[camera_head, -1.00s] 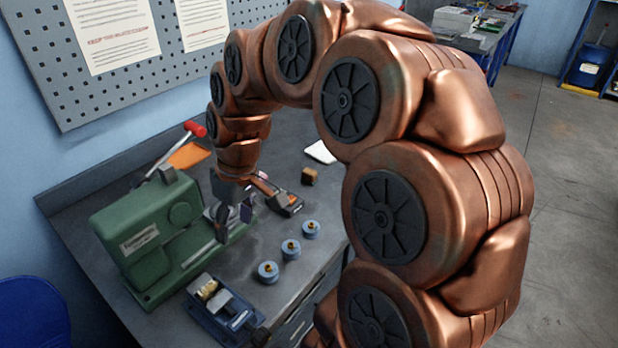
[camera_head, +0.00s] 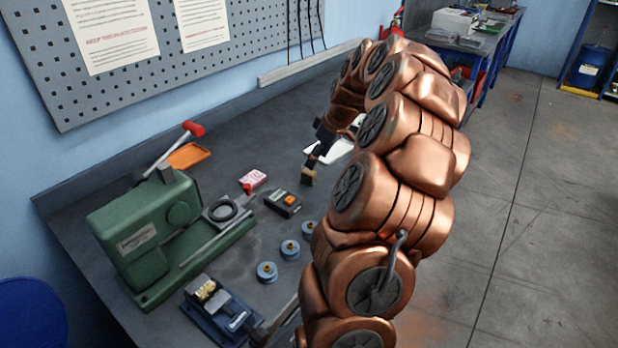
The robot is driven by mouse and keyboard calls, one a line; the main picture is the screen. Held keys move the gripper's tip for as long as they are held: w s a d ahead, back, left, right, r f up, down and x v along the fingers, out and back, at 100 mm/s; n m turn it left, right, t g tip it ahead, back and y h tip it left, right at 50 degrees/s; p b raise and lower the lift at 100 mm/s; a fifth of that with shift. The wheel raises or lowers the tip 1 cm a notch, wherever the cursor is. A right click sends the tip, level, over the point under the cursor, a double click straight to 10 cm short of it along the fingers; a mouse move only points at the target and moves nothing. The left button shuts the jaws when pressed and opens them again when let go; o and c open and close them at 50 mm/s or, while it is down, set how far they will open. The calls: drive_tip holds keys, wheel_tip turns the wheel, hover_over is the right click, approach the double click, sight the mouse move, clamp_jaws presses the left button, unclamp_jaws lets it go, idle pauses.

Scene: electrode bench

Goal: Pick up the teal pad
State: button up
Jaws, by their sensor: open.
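I cannot make out a teal pad in the head view; part of the bench is hidden behind my copper arm. My dark gripper (camera_head: 317,158) is open and points down over the right part of the bench. Its fingertips are at or just above a small brown block (camera_head: 308,178); I cannot tell whether they touch it. A white tray or sheet (camera_head: 337,149) lies just beyond the gripper, partly covered by it and by my arm.
A green machine (camera_head: 145,235) stands at left, with a pink pad (camera_head: 253,179) and a dark meter (camera_head: 283,203) beside it. Several blue-grey round pieces (camera_head: 290,249) and a blue vise-like fixture (camera_head: 218,312) are nearer. An orange tray (camera_head: 187,156) lies at the back.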

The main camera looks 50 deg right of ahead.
sight(309, 171)
drive_tip(key=shift+p+x, duration=1.35)
drive_tip(key=shift+x, duration=2.4)
drive_tip(key=c, duration=1.1)
drive_tip(key=shift+c, duration=0.2)
drive_tip(key=shift+r+b, duration=0.6)
drive_tip(key=shift+r, duration=0.5)
drive_tip(key=shift+s+a+r, duration=0.1)
drive_tip(key=shift+s+r, duration=0.05)
drive_tip(key=shift+r, duration=0.5)
drive_tip(key=s+a+b, duration=0.1)
drive_tip(key=s+a, duration=0.1)
drive_tip(key=s, duration=0.2)
drive_tip(key=s+a+r+b, duration=0.1)
drive_tip(key=s+a+b, duration=0.1)
drive_tip(key=s, duration=0.3)
drive_tip(key=s+a+b, duration=0.1)
drive_tip(key=s+a, duration=0.2)
drive_tip(key=s, duration=0.1)
drive_tip(key=shift+s+a+r+b, duration=0.25)
drive_tip(key=shift+s+a+b, duration=0.1)
drive_tip(key=shift+a, duration=0.05)
